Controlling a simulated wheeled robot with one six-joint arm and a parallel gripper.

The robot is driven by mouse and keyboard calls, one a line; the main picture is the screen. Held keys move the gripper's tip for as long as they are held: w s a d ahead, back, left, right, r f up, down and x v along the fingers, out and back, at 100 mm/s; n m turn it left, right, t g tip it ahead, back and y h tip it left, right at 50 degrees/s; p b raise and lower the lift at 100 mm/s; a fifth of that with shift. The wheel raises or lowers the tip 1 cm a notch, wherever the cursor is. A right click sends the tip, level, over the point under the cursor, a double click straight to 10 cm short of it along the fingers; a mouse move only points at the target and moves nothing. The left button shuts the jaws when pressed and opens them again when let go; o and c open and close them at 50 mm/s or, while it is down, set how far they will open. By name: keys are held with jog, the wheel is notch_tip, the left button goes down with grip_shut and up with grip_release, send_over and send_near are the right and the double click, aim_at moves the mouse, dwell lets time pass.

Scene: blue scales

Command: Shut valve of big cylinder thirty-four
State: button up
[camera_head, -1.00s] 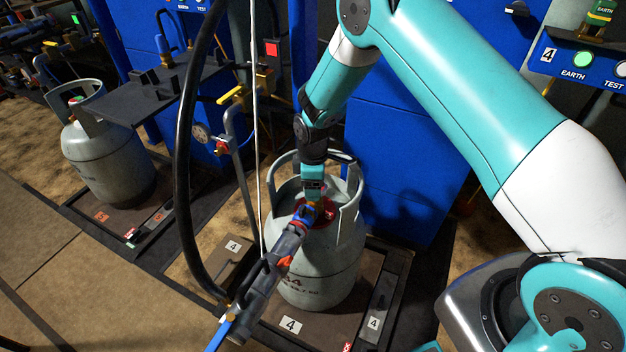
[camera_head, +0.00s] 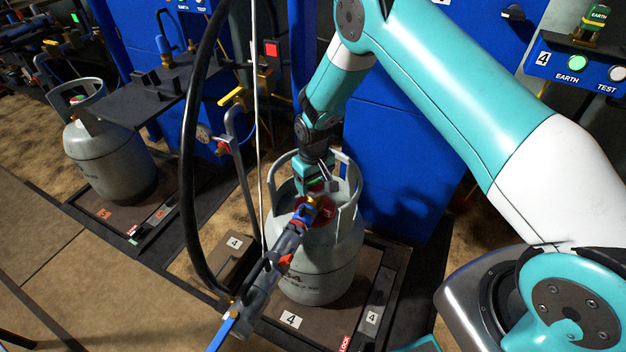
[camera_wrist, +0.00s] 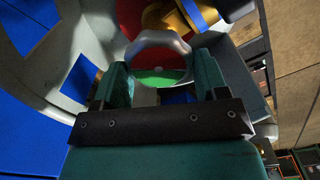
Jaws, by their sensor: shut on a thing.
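The big grey gas cylinder (camera_head: 318,265) stands upright on the platform marked 4, its painted number partly hidden, with a 4 legible. My gripper (camera_head: 314,190) points down inside its collar at the valve. In the wrist view, my gripper (camera_wrist: 162,70) has its two teal fingers on either side of a silver-grey curved valve handle (camera_wrist: 160,42) and is shut on it. A red and green disc (camera_wrist: 155,76) shows beneath the handle. The blue and brass filling head (camera_head: 300,213) is beside the valve, and its grey body slopes down to the left. The valve stem is hidden.
The cylinder collar (camera_head: 352,185) surrounds my gripper closely. A black hose (camera_head: 186,150) and a white cable (camera_head: 258,120) hang to the left. A blue cabinet (camera_head: 395,150) stands behind. Another grey cylinder (camera_head: 105,160) stands on the left scale.

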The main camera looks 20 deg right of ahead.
aim_at(315, 184)
jog(key=m, duration=0.4)
jog(key=shift+d+m+p, duration=0.1)
jog(key=shift+m+p, duration=0.2)
jog(key=shift+d+m, duration=0.1)
jog(key=shift+m, duration=2.2)
jog(key=o, duration=0.9)
notch_tip(315, 184, up, 17)
jog(key=shift+r+p, duration=0.2)
jog(key=shift+p, duration=0.95)
